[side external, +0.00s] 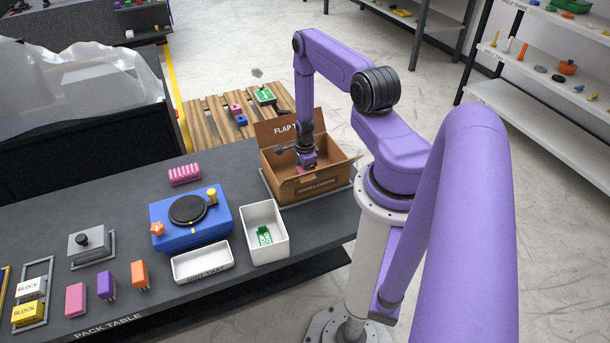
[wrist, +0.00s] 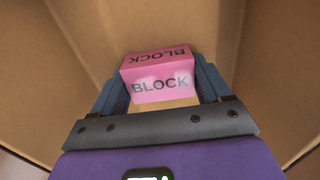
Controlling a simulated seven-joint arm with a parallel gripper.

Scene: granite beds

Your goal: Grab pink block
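The pink block (wrist: 163,82), lettered "BLOCK", is in the wrist view, down inside the open cardboard box (side external: 318,186). A bit of pink shows under my gripper (side external: 303,164) in the side view. My gripper (wrist: 160,85) reaches down into the box, and its two dark blue fingers stand one on each side of the block. The block nearly fills the space between the fingers. I cannot tell whether they press on it. The block's underside is hidden.
The box's walls rise close around my gripper, with a flap standing up at the back. A white bin (side external: 264,231) with a green item and a blue unit (side external: 191,222) stand left of the box. Another pink block (side external: 76,299) stands at the table's front left.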

